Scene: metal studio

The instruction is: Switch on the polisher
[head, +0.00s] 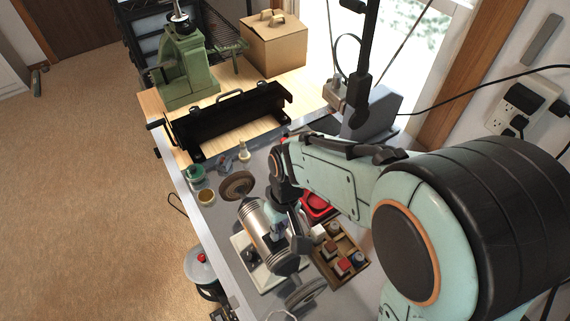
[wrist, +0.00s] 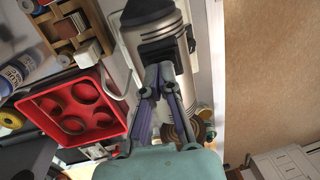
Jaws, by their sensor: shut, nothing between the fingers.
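The polisher (head: 256,225) is a silver cylinder with a wheel at each end, standing on a pale base plate (head: 240,243) on the bench. A small dark part (head: 251,255) shows on the base's left side; I cannot tell whether it is a switch. In the wrist view the polisher's metal body (wrist: 184,72) runs down behind the fingers, with a black box (wrist: 172,47) on its side. My gripper (wrist: 158,70) is shut and empty, its tips just below that box; contact is unclear.
A red tray (wrist: 73,108) with round hollows and a wooden compartment box (head: 338,258) lie right of the polisher in the head view. A black metal-bending frame (head: 228,118) is behind. Open floor lies beyond the bench's left edge.

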